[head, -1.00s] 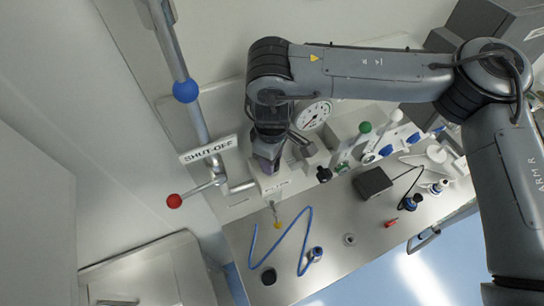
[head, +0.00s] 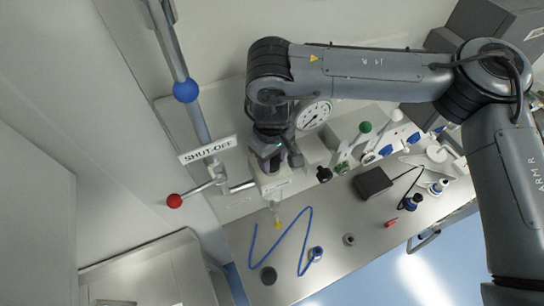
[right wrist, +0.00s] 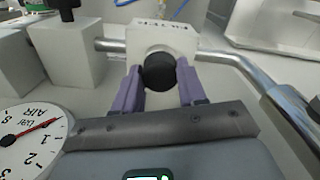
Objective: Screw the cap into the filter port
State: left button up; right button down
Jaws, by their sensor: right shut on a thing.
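The black round cap (right wrist: 159,72) sits between the two purple fingers of my right gripper (right wrist: 160,90) in the right wrist view. My right gripper is shut on it. The cap is at the face of the white filter block (right wrist: 178,38), in front of the round port. The port is mostly hidden by the cap, so how deep the cap sits cannot be told. In the head view my right gripper (head: 267,162) points down at the white block (head: 274,186), and the cap is hidden there. My left gripper is not in view.
A pressure gauge (head: 314,115) stands close to my right wrist; it also shows in the right wrist view (right wrist: 30,140). A metal pipe (right wrist: 225,60) runs beside the block. The shut-off lever with a red knob (head: 174,200) is at left. A blue hose (head: 282,240) lies on the steel table.

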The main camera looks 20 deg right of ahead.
jog(key=c, duration=0.7)
grip_release()
jog(key=n, duration=0.3)
jog(key=shift+n, duration=0.5)
jog(key=n, duration=0.4)
